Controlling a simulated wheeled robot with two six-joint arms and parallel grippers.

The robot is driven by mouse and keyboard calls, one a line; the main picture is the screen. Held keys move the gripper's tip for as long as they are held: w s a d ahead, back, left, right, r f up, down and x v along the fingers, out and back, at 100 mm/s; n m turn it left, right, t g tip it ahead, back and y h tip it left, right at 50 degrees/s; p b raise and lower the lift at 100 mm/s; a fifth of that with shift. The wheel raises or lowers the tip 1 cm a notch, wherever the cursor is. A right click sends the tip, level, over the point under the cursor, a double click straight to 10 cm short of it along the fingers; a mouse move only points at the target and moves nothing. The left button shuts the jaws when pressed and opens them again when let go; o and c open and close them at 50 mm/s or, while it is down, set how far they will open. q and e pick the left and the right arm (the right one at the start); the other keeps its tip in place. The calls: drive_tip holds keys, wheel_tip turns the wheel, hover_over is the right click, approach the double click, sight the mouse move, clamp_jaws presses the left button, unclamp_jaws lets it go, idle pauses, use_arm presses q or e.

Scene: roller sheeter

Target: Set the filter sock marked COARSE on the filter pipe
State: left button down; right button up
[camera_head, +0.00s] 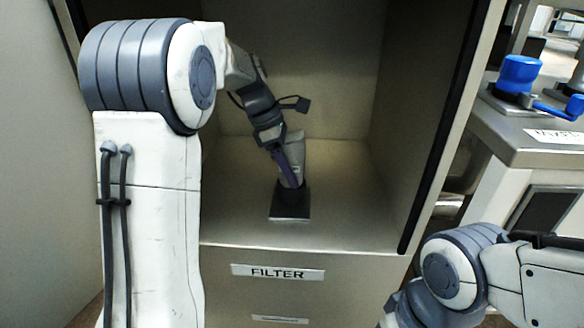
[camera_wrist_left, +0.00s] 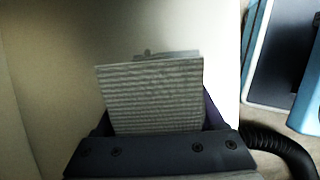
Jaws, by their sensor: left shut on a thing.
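My left gripper (camera_head: 288,170) is inside the cabinet and shut on a light grey filter sock (camera_head: 296,148). The sock stands nearly upright, directly above a dark square base (camera_head: 290,207) on the cabinet floor. The filter pipe itself is not clearly visible, and I cannot tell whether the sock is around it. In the left wrist view, the ribbed grey sock (camera_wrist_left: 150,95) sits between the fingers of my left gripper (camera_wrist_left: 158,128). No COARSE marking is readable. My right gripper is out of view; only part of my right arm shows at lower right.
The cabinet's front panel carries a FILTER label (camera_head: 278,272). Its side walls bound the opening, with a dark edge strip (camera_head: 440,130) at right. The cabinet floor (camera_head: 345,210) right of the base is clear. A counter with a blue-topped fixture (camera_head: 520,74) stands at right.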

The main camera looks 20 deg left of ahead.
use_arm(q)
unclamp_jaws()
drive_tip(key=p+v, duration=0.6)
drive_tip(key=v, duration=0.3)
drive_tip(key=shift+a+r, duration=0.1)
drive_tip(key=shift+r, duration=0.1)
drive_tip(key=shift+s+a+r, duration=0.1)
drive_tip(key=shift+a+r, duration=0.15)
drive_tip(key=shift+r, duration=0.2)
drive_tip(key=shift+f, duration=0.15)
